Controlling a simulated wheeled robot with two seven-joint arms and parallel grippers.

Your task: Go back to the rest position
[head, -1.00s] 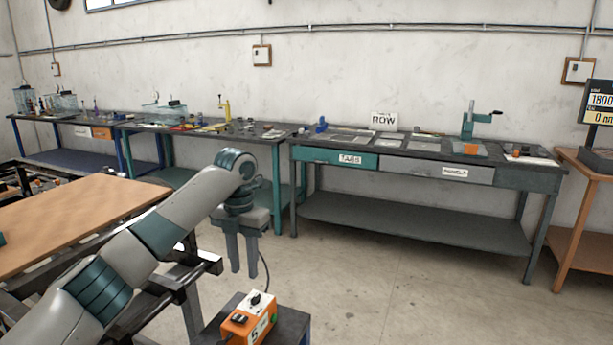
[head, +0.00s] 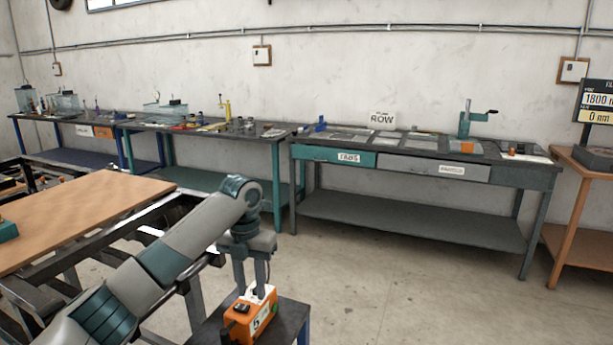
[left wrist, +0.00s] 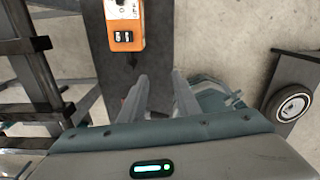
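My left gripper (head: 252,275) points downward in the head view, in front of or just above an orange and white control box (head: 250,316). Its two grey fingers (left wrist: 163,95) stand apart in the left wrist view with nothing between them. The control box (left wrist: 125,25) lies ahead of the fingertips there, on a dark stand. Whether the fingers touch the box cannot be told. My right gripper is not in either view.
A wooden-topped table (head: 85,215) on a dark frame is at left. The box sits on a small dark stand (head: 290,318). Workbenches (head: 410,212) line the back wall, and a wooden stand (head: 572,225) with a display (head: 598,102) is at right. The floor between is clear.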

